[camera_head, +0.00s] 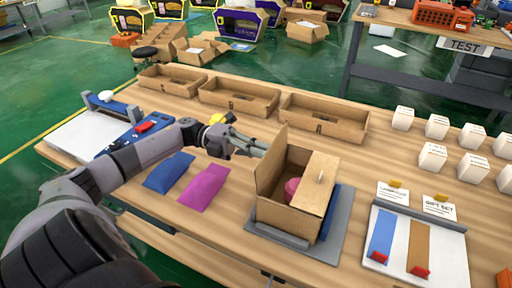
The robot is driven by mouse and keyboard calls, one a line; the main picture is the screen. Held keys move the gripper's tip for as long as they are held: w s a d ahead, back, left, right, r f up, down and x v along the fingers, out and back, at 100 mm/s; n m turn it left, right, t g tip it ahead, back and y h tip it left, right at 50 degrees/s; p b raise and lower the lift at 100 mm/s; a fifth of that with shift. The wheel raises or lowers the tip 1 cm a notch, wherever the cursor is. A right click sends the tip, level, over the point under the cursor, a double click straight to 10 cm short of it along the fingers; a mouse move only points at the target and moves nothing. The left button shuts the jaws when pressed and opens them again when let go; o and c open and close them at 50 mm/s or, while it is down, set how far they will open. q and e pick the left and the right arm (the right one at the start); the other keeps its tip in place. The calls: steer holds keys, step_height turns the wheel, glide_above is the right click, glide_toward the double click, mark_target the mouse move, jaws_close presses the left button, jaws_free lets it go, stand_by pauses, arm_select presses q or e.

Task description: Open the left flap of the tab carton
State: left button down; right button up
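The tab carton (285,217) is a brown cardboard box in the middle of the table, on a grey mat (339,222). Its left flap (271,163) stands upright along the left side. Its right flap (318,185) lies over the right part of the top, with a small pale tab on it. A pink round thing (292,189) shows inside, partly hidden. My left gripper (258,149) is just left of the upright flap, fingers pointing at it. I cannot tell whether they touch it or how far apart they are. My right gripper is out of view.
Several white boxes (432,157) stand at the right. Three open cardboard trays (240,96) line the back edge. A blue pouch (170,172) and a magenta pouch (204,186) lie left of the carton. A white board (448,258) with strips lies at the right front.

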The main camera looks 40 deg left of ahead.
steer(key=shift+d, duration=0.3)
arm_select(q)
steer(key=c, duration=2.3)
jaws_free()
steer(key=o, duration=0.5)
steer(key=shift+c, duration=0.2)
steer(key=v, duration=1.2)
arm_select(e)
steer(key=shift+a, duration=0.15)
